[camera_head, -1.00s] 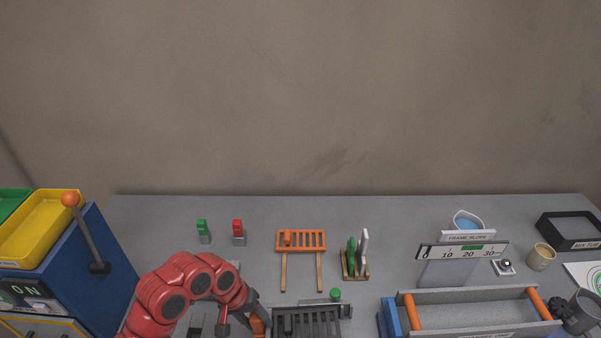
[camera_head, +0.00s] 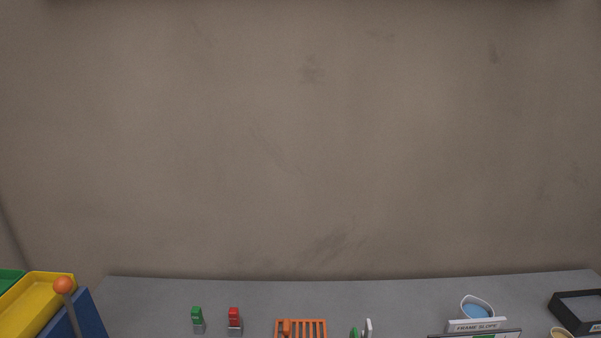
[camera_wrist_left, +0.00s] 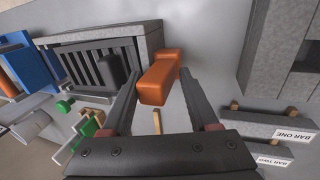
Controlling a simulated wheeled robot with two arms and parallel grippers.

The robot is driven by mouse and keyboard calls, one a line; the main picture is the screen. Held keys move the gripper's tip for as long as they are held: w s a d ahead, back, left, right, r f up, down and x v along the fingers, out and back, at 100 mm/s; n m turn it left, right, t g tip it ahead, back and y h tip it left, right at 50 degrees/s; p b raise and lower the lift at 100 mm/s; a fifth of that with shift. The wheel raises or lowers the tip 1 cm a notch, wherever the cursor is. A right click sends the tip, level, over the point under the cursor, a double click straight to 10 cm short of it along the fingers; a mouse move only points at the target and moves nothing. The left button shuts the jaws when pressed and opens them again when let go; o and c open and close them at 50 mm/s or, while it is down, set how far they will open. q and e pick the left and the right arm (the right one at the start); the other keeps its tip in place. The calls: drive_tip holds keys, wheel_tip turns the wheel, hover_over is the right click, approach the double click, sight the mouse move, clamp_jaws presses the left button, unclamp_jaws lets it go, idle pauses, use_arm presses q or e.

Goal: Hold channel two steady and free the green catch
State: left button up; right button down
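My left gripper (camera_wrist_left: 160,72) is open in the left wrist view. Its fingers stand either side of an orange block-shaped handle (camera_wrist_left: 157,80); I cannot tell whether either touches it. The handle sits at the end of a grey slatted channel (camera_wrist_left: 122,30), which carries no label I can read. A round green knob (camera_wrist_left: 65,105), possibly the green catch, stands beside the channel's edge. The head view is tilted up and shows neither gripper nor the channel. My right gripper is in no current view.
In the left wrist view, bars labelled BAR ONE (camera_wrist_left: 252,124) and BAR TWO (camera_wrist_left: 248,152) lie right of the gripper. In the head view, green (camera_head: 197,315) and red (camera_head: 234,317) pieces, an orange rack (camera_head: 314,329) and a blue-filled scoop (camera_head: 476,308) stand on the bench.

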use_arm(q)
drive_tip(key=shift+r+p, duration=0.35)
drive_tip(key=shift+r, duration=0.1)
drive_tip(key=o, duration=0.6)
drive_tip(key=shift+c, duration=0.2)
drive_tip(key=v, duration=0.7)
drive_tip(key=shift+r, duration=0.2)
drive_tip(key=shift+a, duration=0.15)
